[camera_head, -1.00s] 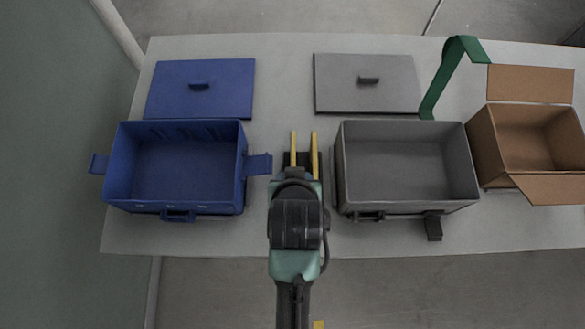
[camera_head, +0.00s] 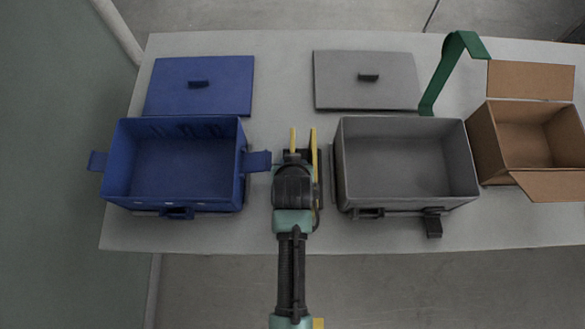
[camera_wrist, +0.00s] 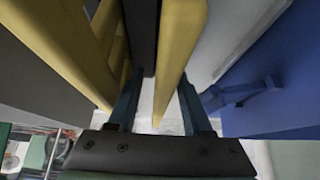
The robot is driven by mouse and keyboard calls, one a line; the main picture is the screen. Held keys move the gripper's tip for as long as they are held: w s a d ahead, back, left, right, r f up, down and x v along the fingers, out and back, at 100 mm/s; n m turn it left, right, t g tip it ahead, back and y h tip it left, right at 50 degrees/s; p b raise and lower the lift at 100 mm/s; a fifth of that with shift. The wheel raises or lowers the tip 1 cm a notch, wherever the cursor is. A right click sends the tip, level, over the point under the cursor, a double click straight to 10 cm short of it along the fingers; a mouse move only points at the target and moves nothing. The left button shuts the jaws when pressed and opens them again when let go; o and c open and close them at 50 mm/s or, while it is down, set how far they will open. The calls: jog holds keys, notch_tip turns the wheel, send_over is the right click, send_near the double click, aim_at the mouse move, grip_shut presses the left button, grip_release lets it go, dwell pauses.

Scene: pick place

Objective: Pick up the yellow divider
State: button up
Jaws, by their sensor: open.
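Two upright yellow dividers stand in a dark holder (camera_head: 316,156) on the table between the blue and grey boxes. In the head view the left divider (camera_head: 293,139) and the right divider (camera_head: 313,150) show as thin strips, partly hidden by my arm. In the wrist view one divider (camera_wrist: 178,45) stands edge-on between the fingers of my gripper (camera_wrist: 157,88). The other divider (camera_wrist: 62,45) is outside the fingers to the left. My gripper is open, and I cannot tell whether a finger touches a divider. My wrist hides it in the head view.
An open blue box (camera_head: 113,165) is to the left, with its lid (camera_head: 215,95) behind. An open grey box (camera_head: 405,203) is to the right, with its lid (camera_head: 345,92) behind. A green strap-like piece (camera_head: 445,75) and an open cardboard box (camera_head: 485,145) are farther right.

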jog(key=shift+f, duration=0.1)
grip_shut()
dwell(0.5)
